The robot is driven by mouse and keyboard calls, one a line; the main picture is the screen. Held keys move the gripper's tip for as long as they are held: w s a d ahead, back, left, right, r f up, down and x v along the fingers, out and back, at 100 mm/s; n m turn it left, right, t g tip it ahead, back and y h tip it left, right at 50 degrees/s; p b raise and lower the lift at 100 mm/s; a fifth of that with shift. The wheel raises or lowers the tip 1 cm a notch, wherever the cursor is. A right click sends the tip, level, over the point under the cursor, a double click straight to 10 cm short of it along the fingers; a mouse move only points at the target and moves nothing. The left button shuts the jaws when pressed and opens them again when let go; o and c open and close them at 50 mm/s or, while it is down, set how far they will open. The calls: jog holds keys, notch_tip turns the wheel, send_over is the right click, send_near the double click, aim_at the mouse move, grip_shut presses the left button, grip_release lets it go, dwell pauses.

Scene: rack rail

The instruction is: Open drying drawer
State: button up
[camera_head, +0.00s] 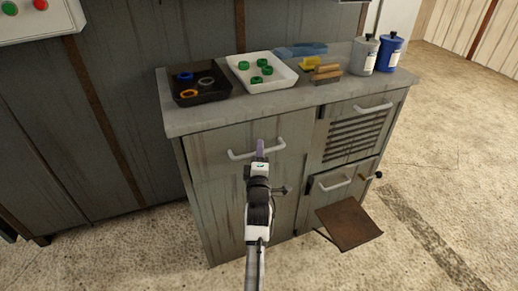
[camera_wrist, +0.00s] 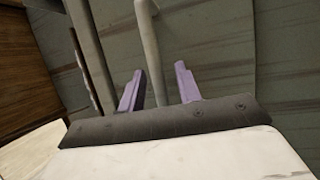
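A grey cabinet (camera_head: 222,191) stands against the wall. Its louvred front (camera_head: 354,139) at upper right, with a white handle (camera_head: 373,107), looks like the drying drawer; no label shows. Below it is a smaller front with another white handle (camera_head: 336,184). The large left front has a white bar handle (camera_head: 242,155). My gripper (camera_head: 260,148) is at that left handle. In the wrist view its two purple fingers (camera_wrist: 160,88) are apart, with a pale handle bar (camera_wrist: 151,45) between them and gaps on both sides. Contact cannot be told.
On the worktop (camera_head: 215,121) are a black tray (camera_head: 205,98) with rings, a white tray (camera_head: 272,84) with green pieces, brushes (camera_head: 326,75), and grey (camera_head: 364,57) and blue (camera_head: 389,54) bottles. A brown flap (camera_head: 349,223) juts out low at right. Floor in front is clear.

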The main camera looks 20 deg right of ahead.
jog(key=shift+c, duration=0.4)
grip_shut()
